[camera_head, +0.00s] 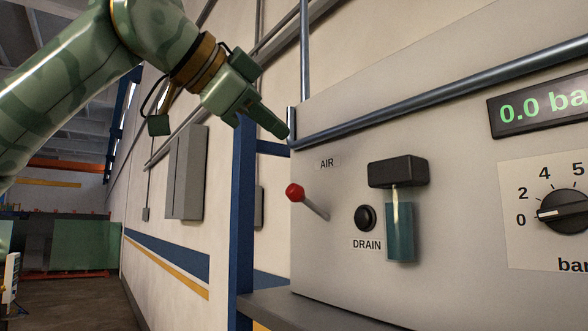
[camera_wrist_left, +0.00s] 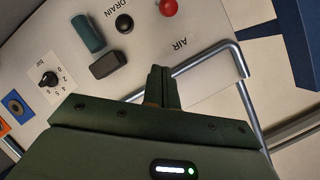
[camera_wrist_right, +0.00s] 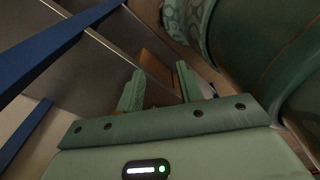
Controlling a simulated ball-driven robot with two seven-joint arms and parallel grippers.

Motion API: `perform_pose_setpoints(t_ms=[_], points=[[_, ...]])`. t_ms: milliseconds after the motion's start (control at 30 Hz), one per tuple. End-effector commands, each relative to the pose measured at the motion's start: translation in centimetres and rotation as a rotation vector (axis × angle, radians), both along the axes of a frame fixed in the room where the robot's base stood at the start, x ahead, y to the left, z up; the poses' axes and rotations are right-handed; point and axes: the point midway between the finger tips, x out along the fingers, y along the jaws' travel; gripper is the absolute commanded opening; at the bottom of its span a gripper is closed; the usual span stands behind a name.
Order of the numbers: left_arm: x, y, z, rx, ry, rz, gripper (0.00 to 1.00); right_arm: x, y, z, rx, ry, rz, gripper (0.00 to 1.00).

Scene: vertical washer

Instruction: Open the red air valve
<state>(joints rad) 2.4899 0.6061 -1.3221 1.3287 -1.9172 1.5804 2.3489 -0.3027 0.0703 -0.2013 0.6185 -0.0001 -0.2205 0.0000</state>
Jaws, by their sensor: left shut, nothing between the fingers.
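The red air valve is a lever with a red ball knob (camera_head: 294,192) on a metal stem. It stands out from the grey panel (camera_head: 340,240) under the AIR label. The knob also shows at the top edge of the left wrist view (camera_wrist_left: 168,8). My left gripper (camera_head: 284,134) is shut and empty. It is above the knob and apart from it, by the panel's upper left corner near the pipe. Its closed fingers (camera_wrist_left: 160,72) point towards the panel in the left wrist view. My right gripper (camera_wrist_right: 160,72) is open and empty, away from the valve.
A metal pipe (camera_head: 400,104) runs along the panel's top. Right of the valve are a black DRAIN button (camera_head: 365,217), a filter bowl (camera_head: 400,230), a dial (camera_head: 562,212) and a display reading 0.0 (camera_head: 540,106). A blue post (camera_head: 243,220) stands left of the panel.

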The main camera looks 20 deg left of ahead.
Motion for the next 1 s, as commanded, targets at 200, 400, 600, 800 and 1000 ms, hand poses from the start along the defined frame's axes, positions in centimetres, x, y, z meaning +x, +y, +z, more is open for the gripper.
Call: perform_pose_setpoints(t_ms=[200, 400, 600, 800, 1000], points=[[3.9, -2.1, -1.3, 0.003, 0.003, -0.002, 0.0, 0.5, -0.4, 1.9, -0.005, -0.009, 0.001, 0.36], [6.9, -3.0, -3.0, 0.001, 0.001, 0.001, 0.0, 0.5, -0.6, 3.3, -0.008, -0.009, 0.002, 0.36], [7.6, -1.4, -4.9, 0.0, 0.0, 0.0, 0.0, 0.5, -1.2, 4.0, -0.014, -0.009, 0.003, 0.36], [7.8, -1.0, -5.6, -0.001, -0.001, -0.001, 0.0, 0.5, -1.2, 4.1, -0.015, -0.009, 0.002, 0.36], [7.8, -1.0, -5.6, -0.001, -0.001, -0.001, 0.0, 0.5, -1.0, 4.1, -0.012, -0.008, 0.002, 0.36]])
